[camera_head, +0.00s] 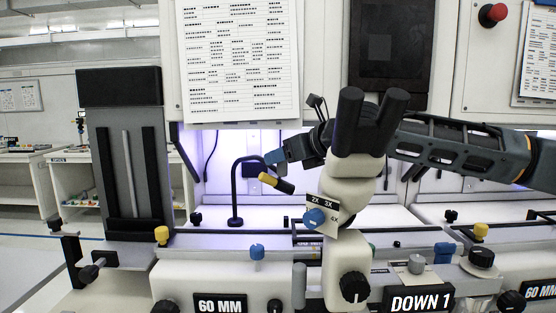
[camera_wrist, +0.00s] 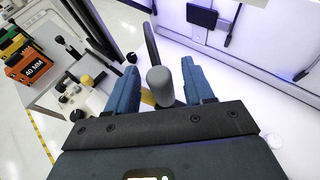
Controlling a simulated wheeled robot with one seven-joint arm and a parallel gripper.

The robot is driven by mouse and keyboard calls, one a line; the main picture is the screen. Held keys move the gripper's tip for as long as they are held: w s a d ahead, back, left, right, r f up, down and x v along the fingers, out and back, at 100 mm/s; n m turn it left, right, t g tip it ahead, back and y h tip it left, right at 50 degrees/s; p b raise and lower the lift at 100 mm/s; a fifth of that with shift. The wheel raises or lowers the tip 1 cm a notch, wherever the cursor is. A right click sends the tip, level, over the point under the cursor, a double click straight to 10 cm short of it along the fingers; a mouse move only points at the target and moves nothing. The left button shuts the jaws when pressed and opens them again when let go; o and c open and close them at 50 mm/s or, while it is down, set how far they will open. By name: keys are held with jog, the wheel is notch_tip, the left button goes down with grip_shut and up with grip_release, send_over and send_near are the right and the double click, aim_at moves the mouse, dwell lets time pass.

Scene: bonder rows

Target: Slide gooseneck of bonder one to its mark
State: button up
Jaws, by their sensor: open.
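The black gooseneck (camera_head: 235,190) of the bonder rises from a round foot on the white bench and bends over to the right. Its short head, yellow at one end (camera_head: 264,178), hangs just below my gripper (camera_head: 274,157). In the wrist view my gripper (camera_wrist: 159,74) is open, with its two blue fingers apart. A grey rounded cylinder (camera_wrist: 160,86) stands between them, seemingly part of the gooseneck, with a dark tube (camera_wrist: 151,46) behind it. I cannot tell whether either finger touches it. No mark for the gooseneck can be made out.
A white microscope with a 2X/3X dial (camera_head: 315,216) stands right of the gooseneck, in front of my arm. A tall black and grey unit (camera_head: 125,150) stands at left. A front rail carries knobs and a 60 MM label (camera_head: 220,304).

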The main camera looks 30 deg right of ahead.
jog(key=v, duration=0.5)
jog(key=shift+s+b, duration=0.25)
jog(key=shift+b, duration=0.05)
